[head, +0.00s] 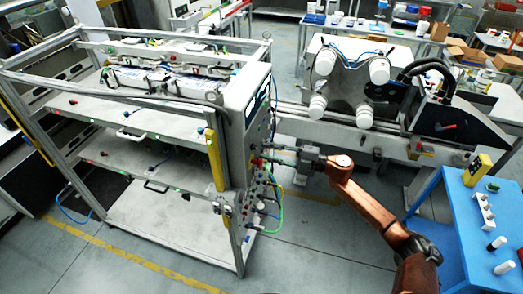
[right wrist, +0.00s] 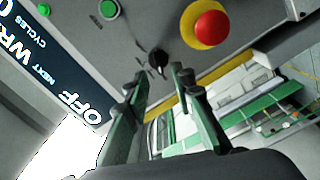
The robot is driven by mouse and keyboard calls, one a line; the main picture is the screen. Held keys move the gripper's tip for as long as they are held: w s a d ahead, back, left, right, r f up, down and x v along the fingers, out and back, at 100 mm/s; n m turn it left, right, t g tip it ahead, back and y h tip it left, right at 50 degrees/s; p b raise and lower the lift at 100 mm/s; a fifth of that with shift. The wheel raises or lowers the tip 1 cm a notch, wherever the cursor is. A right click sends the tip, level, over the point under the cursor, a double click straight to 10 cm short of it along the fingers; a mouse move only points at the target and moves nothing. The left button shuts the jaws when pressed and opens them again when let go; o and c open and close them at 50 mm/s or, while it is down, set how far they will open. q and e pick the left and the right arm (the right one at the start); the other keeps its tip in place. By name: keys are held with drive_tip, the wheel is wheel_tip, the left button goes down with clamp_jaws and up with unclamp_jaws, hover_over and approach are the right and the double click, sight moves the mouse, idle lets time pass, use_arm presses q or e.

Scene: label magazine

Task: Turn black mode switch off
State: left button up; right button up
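The black mode switch (right wrist: 158,62) is a small dark knob with a pointer, on the grey control panel (right wrist: 130,40). In the right wrist view it shows just beyond and between the fingertips of my right gripper (right wrist: 158,78). The fingers are apart, one on each side of the knob's line; I cannot tell whether either touches it. In the head view my right gripper (head: 276,156) reaches left to the side panel of the metal frame (head: 250,120), and the switch cannot be made out there. My left gripper is not in view.
A red mushroom button (right wrist: 210,28) on a yellow base sits right of the switch. Green buttons (right wrist: 108,9) and a dark display (right wrist: 60,65) reading "OFF" are to the left. Cables (head: 277,205) hang below the panel. A blue table (head: 480,235) stands at the right.

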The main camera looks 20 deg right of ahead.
drive_tip(key=v, duration=0.8)
drive_tip(key=shift+s+d, duration=0.2)
